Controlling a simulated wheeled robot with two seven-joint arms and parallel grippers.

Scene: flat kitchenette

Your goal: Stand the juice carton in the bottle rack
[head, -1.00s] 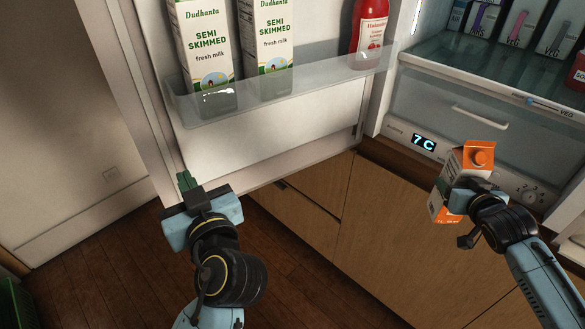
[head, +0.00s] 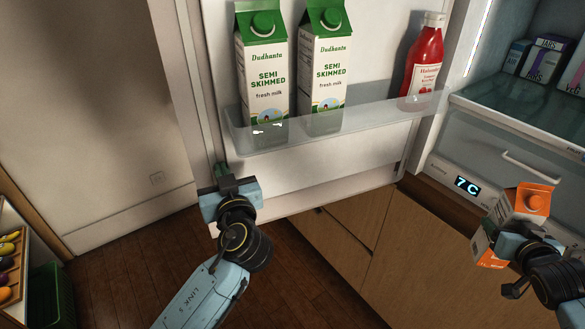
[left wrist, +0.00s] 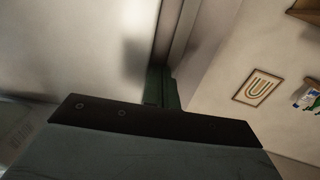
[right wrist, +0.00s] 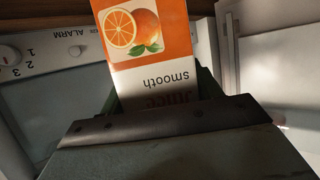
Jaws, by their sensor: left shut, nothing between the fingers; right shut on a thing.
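The juice carton (head: 530,203) is orange and white with an orange cap. It is at the right of the head view, in front of the fridge's lower edge. My right gripper (head: 508,243) is shut on it and holds it tilted in the air. In the right wrist view the carton (right wrist: 145,40) shows an orange picture between the fingers. My left gripper (head: 222,178) is shut and empty, close by the open fridge door's lower left edge. Its closed fingers also show in the left wrist view (left wrist: 160,88). The bottle rack is the clear door shelf (head: 340,122), which holds milk cartons and a ketchup bottle.
Two milk cartons (head: 262,75) stand at the left and middle of the door shelf, and a red ketchup bottle (head: 424,60) stands at its right end. A gap lies between them. Wooden cabinets (head: 400,260) are below. A green crate (head: 52,292) is at lower left.

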